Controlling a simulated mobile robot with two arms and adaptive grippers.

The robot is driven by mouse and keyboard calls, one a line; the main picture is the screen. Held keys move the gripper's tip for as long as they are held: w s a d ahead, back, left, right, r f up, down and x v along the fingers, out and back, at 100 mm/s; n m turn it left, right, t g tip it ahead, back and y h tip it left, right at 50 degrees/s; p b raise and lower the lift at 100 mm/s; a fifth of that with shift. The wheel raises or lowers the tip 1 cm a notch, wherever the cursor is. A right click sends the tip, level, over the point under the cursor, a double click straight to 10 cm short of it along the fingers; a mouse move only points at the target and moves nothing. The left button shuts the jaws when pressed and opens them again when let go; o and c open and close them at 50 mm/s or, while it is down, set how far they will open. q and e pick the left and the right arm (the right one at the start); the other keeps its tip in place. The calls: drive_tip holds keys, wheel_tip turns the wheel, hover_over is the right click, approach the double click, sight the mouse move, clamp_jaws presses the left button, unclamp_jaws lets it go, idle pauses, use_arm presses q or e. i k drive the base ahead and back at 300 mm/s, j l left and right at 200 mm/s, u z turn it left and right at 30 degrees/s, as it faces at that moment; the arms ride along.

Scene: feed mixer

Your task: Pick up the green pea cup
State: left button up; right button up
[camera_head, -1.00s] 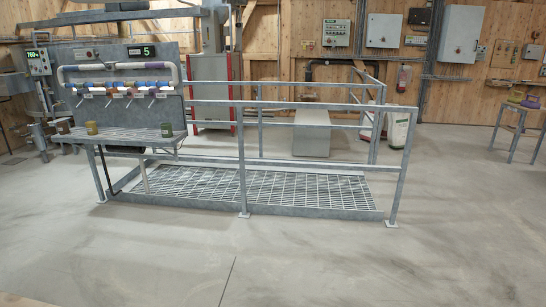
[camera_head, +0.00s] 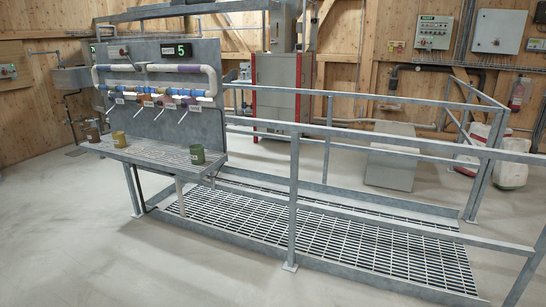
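The green cup (camera_head: 197,154) stands upright at the right end of the grated metal shelf (camera_head: 150,153), with a small pale label on its side. A yellow-olive cup (camera_head: 119,139) and a brown cup (camera_head: 92,133) stand to its left on the same shelf. Above them is a pipe with several coloured valves (camera_head: 160,91) on a grey panel. Neither of my grippers is in view.
A grated metal platform (camera_head: 330,244) with grey railings (camera_head: 294,190) lies right of the shelf. A light grey block (camera_head: 392,170) and white containers (camera_head: 512,166) stand behind the railing. The concrete floor (camera_head: 75,240) in front of the shelf is clear.

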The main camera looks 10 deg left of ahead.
sight(197, 151)
drive_tip(key=i+j+u, duration=0.15)
drive_tip(key=i+u, duration=0.55)
drive_tip(key=i, duration=0.15)
drive_tip(key=i+l+u, duration=0.1)
drive_tip(key=i+u, duration=0.3)
drive_tip(key=i+j+z, duration=0.25)
drive_tip(key=i, duration=0.3)
drive_tip(key=i+j+z, duration=0.3)
drive_tip(key=i, duration=0.25)
